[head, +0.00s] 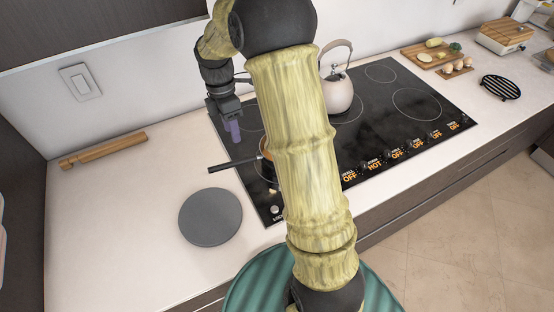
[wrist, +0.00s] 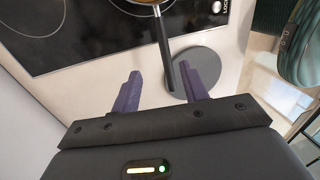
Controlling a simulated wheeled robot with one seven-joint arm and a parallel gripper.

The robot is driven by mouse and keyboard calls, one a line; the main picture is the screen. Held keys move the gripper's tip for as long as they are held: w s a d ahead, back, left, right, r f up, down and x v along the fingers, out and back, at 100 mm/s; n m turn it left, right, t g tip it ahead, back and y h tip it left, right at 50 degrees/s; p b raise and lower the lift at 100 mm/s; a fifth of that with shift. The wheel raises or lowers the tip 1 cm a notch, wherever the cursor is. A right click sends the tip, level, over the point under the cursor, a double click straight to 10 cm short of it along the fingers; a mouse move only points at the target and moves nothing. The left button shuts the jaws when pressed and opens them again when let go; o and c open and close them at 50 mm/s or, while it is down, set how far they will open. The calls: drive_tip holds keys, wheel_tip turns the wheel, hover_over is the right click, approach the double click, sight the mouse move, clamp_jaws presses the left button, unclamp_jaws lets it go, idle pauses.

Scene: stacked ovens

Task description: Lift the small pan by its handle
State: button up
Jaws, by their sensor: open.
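The small pan (head: 265,151) sits on the left front of the black cooktop, mostly hidden behind my arm in the head view. Its dark handle (head: 232,163) sticks out to the left, past the cooktop edge. In the wrist view the handle (wrist: 163,52) runs down from the pan's edge (wrist: 143,2) at the top, its end near the gap between my fingers. My gripper (head: 234,131) is open and empty, its purple fingers pointing down behind the handle in the head view. In the wrist view the open gripper (wrist: 162,90) shows both fingers apart, with nothing between their tips.
A grey round disc (head: 210,217) lies on the white counter in front of the handle. A kettle (head: 338,92) stands further back on the cooktop (head: 400,125). A wooden rolling pin (head: 103,150) lies at the left by the wall. The counter between is clear.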

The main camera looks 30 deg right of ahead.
sight(240, 162)
drive_tip(key=shift+f, duration=0.1)
wheel_tip(240, 162, down, 6)
drive_tip(key=s+p, duration=0.1)
drive_tip(key=shift+s+f, duration=0.2)
drive_tip(key=shift+f, duration=0.05)
drive_tip(key=shift+s+f+p, duration=0.25)
drive_tip(key=shift+f, duration=0.6)
drive_tip(key=shift+s+f+p, duration=0.3)
drive_tip(key=shift+f, duration=0.5)
drive_tip(key=shift+s+f+p, duration=0.25)
drive_tip(key=shift+f, duration=0.6)
drive_tip(key=shift+c, duration=0.2)
clamp_jaws()
